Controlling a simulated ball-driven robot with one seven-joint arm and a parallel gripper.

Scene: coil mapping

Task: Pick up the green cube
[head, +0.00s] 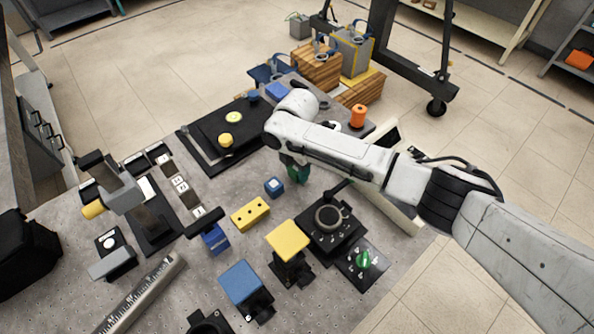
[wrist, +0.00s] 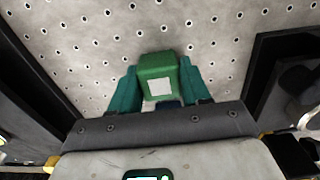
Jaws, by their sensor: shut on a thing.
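The green cube (wrist: 158,66) shows in the wrist view between the two teal fingers of my gripper (wrist: 160,90). It has a pale square on the face toward the camera. The fingers touch it on its left and right sides, and my gripper is shut on it. In the head view my gripper (head: 297,172) points down near the middle of the perforated table, just right of a small blue cube. The green cube is mostly hidden by the arm and fingers there. I cannot tell whether it touches the table.
The blue cube (head: 274,187) and a yellow block with holes (head: 250,214) lie left of my gripper. A black dial device (head: 331,219) stands close in front. A black tray (head: 223,137) with yellow pieces lies behind to the left. An orange spool (head: 358,116) stands behind the arm.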

